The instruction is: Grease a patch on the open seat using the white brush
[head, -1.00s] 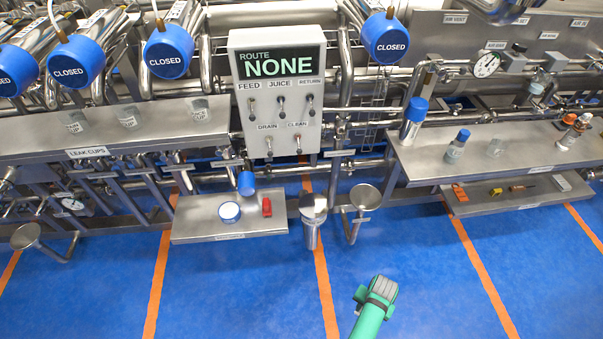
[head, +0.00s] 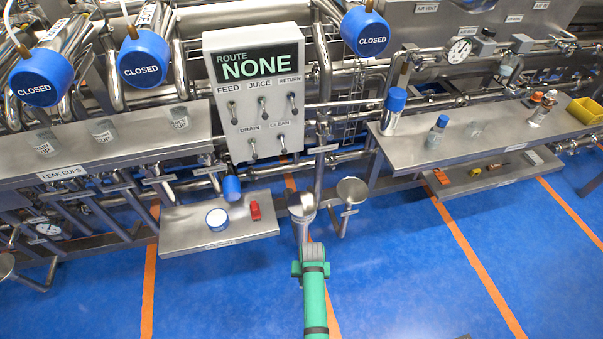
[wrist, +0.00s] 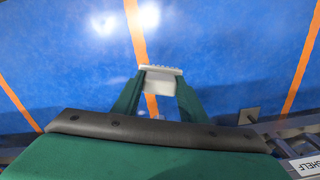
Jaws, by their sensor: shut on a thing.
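In the wrist view the two green fingers of my gripper (wrist: 161,90) are shut on a white brush (wrist: 160,79). The brush's bristled edge points away from the palm, with blue floor behind it and nothing touching it. In the head view my green arm reaches up from the bottom centre. The fingers and brush are hidden there. A steel cylinder (head: 301,204) with a round top stands just beyond the arm's end. I cannot tell for sure which part is the open seat. A white and blue tin (head: 217,219) sits on the low steel shelf.
A round plate on a bracket (head: 352,191) juts out at right. A panel (head: 257,95) reads "ROUTE NONE". The front floor is clear.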

